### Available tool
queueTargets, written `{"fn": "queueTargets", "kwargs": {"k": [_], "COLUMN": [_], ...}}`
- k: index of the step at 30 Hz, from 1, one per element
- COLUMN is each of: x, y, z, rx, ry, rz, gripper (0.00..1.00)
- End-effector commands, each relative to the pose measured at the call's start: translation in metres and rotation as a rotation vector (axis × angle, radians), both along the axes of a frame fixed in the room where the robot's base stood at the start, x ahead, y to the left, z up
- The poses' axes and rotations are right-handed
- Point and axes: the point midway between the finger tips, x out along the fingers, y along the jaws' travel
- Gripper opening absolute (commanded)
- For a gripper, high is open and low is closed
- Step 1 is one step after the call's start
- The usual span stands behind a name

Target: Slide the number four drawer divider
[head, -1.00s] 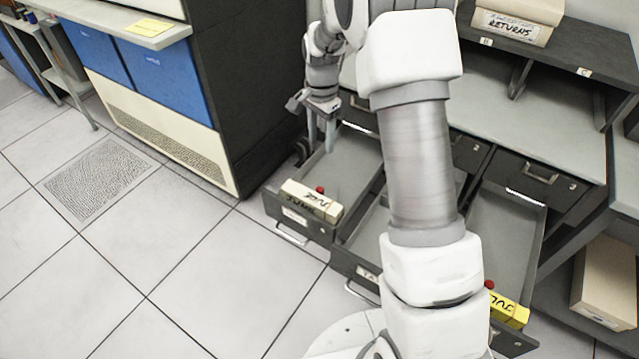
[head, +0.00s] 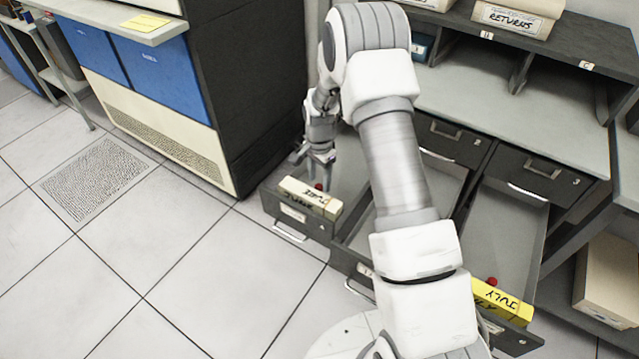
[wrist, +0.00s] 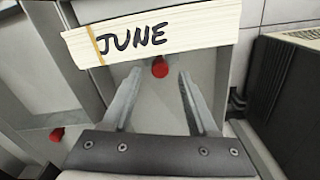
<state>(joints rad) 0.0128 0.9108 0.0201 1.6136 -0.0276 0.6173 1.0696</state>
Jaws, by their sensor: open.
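The leftmost open drawer (head: 282,214) holds a cream card block marked JUNE (head: 310,197) near its front, with a red knob (head: 319,186) on its rear side. The number on this drawer is too small to read. My gripper (head: 321,172) is open and empty, pointing down into this drawer just behind the block. In the wrist view the JUNE block (wrist: 150,32) lies beyond my fingertips (wrist: 158,76). The red knob (wrist: 160,67) appears between the fingertips; I cannot tell whether either finger touches it.
An open middle drawer, partly hidden by my arm, and an open right drawer (head: 512,232) stand alongside. The right one holds a yellow block marked JULY (head: 500,300) with a red knob (head: 491,281). A closed drawer marked 3 (head: 543,178) is behind. A dark cabinet (head: 250,85) stands left.

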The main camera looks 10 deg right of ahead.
Motion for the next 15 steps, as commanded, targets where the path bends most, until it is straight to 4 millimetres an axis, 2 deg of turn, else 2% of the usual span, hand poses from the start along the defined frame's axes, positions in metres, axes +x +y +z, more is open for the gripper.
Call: {"fn": "queueTargets", "kwargs": {"k": [1, 6, 14, 15], "x": [0.0, 0.0, 0.0, 0.0], "y": [0.0, 0.0, 0.0, 0.0], "z": [-0.007, -0.017, -0.017, -0.017], "rx": [0.0, 0.0, 0.0, 0.0], "ry": [0.001, 0.0, 0.0, 0.0], "rz": [0.0, 0.0, 0.0, 0.0], "gripper": [0.59, 0.59, 0.59, 0.55]}}
